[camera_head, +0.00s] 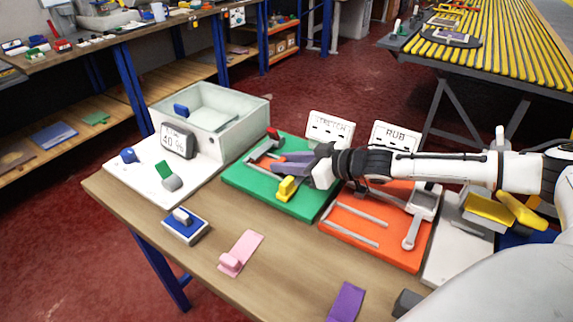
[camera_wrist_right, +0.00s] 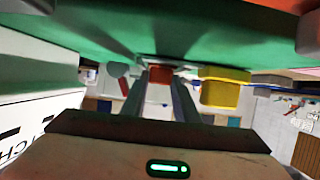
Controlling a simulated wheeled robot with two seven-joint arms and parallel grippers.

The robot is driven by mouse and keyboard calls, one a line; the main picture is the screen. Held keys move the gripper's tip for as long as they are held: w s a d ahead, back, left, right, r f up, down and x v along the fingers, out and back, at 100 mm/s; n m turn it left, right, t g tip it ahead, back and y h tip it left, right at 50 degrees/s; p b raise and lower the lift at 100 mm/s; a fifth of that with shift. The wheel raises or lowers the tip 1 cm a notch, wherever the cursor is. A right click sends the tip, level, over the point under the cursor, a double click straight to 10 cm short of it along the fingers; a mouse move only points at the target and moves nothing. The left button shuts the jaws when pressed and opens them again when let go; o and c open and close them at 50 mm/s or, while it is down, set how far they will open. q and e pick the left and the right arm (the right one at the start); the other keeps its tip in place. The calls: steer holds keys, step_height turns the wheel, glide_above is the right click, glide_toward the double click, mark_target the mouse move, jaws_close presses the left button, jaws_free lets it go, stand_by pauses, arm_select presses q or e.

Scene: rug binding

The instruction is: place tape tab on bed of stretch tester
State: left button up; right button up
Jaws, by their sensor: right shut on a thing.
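The stretch tester is a green board (camera_head: 240,181) on the table, with a STRETCH sign behind it, a red-tipped part (camera_head: 272,133) at its far end and a yellow block (camera_head: 287,188) at its near side. My right gripper (camera_head: 287,164) is over the green bed, its fingers pointing left. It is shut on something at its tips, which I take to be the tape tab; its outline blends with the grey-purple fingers. In the right wrist view, the fingers reach close to the green bed, with the yellow block (camera_wrist_right: 220,92) beside them. Contact with the bed cannot be told.
The orange RUB board (camera_head: 350,232) lies right of the green one, under my arm. A pink tab (camera_head: 240,252), a purple strip (camera_head: 345,302) and a blue-white block (camera_head: 184,226) lie in front. A grey-white bin (camera_head: 238,120) and a display (camera_head: 178,141) stand left.

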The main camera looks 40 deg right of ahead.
steer(key=o, duration=0.7)
arm_select(q)
steer(key=shift+w+r, duration=0.25)
steer(key=shift+w, duration=0.1)
arm_select(e)
steer(key=shift+o, duration=0.2)
arm_select(q)
steer(key=shift+f, duration=0.1)
